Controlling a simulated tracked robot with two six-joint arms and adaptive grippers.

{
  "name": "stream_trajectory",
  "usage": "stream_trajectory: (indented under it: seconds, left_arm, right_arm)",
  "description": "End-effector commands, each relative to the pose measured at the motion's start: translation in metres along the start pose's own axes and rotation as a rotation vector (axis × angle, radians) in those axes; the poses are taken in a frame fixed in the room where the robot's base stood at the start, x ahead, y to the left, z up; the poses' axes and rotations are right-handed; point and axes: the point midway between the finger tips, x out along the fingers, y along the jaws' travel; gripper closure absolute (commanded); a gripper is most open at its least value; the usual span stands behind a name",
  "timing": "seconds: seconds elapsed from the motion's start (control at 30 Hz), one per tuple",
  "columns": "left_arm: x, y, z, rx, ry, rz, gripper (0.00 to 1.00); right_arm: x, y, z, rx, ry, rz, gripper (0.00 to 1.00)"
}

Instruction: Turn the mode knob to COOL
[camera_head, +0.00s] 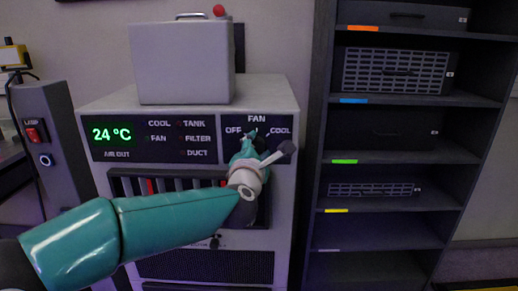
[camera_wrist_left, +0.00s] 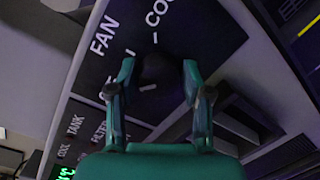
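The mode knob (camera_wrist_left: 158,70) is a dark round knob on the black panel (camera_wrist_left: 205,30), which is labelled FAN, COOL and OFF. A short white mark shows at its lower side in the wrist view; I cannot tell clearly which label the knob points to. My left gripper (camera_wrist_left: 158,68) has its two teal fingers apart, one on each side of the knob. Dark gaps make contact hard to tell. In the head view my left gripper (camera_head: 262,137) is in front of the panel and hides most of the knob. My right gripper is not in view.
The cooling unit's display (camera_head: 111,134) reads 24 °C, with a small green light by FAN. A grey box (camera_head: 182,65) sits on top of the unit. A dark shelf rack (camera_head: 395,155) stands close on the right. A post with a red switch (camera_head: 37,133) is on the left.

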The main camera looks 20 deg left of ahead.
Motion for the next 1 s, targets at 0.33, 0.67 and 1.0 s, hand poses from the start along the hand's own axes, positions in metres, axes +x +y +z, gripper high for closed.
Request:
stream_trajectory:
  seconds: [0.33, 0.67, 1.0]
  left_arm:
    - [0.0, -0.003, 0.003, 0.005, -0.002, -0.005, 0.91]
    - [0.0, -0.002, 0.002, 0.101, 0.004, -0.018, 0.91]
    - [0.0, -0.001, 0.002, 0.366, 0.024, -0.046, 0.91]
  right_arm:
    - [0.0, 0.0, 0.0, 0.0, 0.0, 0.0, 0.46]
    - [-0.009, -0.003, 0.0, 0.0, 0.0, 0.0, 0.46]
    - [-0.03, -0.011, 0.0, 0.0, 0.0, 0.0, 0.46]
